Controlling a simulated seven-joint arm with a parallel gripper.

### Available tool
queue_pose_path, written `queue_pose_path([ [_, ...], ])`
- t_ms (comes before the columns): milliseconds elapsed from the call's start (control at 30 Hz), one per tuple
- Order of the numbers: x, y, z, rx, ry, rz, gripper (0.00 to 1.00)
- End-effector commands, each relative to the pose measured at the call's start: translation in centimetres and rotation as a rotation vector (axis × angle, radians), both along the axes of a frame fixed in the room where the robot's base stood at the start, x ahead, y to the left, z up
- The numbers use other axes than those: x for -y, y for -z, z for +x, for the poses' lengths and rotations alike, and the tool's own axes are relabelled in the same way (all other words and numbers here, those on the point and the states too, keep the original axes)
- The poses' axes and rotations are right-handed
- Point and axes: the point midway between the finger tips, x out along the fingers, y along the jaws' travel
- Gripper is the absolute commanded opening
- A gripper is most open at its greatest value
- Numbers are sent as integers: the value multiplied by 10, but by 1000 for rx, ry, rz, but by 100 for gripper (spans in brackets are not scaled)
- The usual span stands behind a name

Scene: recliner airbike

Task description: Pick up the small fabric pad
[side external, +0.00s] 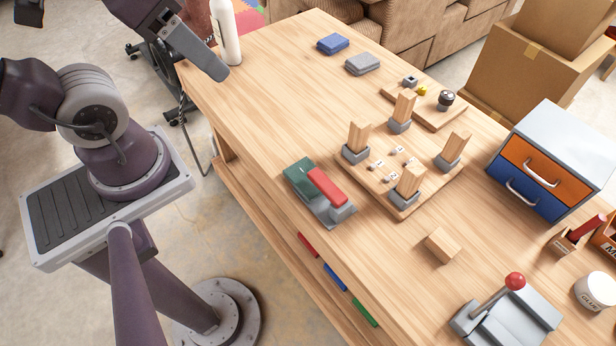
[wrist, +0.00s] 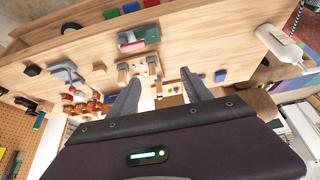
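Two small flat pads lie on the wooden table near its back edge: a blue pad (side external: 333,44) and, to its right and nearer, a grey pad (side external: 362,63). I cannot tell from the pictures which is the fabric one. The blue pad also shows in the wrist view (wrist: 221,75), right of my fingers. My gripper (wrist: 159,77) is open and empty, its two fingers spread apart above the table. In the side view only part of it shows at the top left, well left of both pads.
A white bottle (side external: 226,32) stands at the table's left corner, beside my gripper in the side view. A board with upright wooden blocks (side external: 405,203), a green-and-red tool (side external: 320,192) and a drawer box (side external: 548,165) stand further right. The table's left part is clear.

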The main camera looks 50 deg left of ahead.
Motion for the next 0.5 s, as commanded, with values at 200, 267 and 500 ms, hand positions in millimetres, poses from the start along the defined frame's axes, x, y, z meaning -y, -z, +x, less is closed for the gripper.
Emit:
queue_pose_path([
  [200, 0, 0, 0, 0, 0, 0, 89],
  [267, 0, 0, 0, 0, 0, 0, 89],
  [500, -1, 2, 8, -49, -31, -18, 89],
])
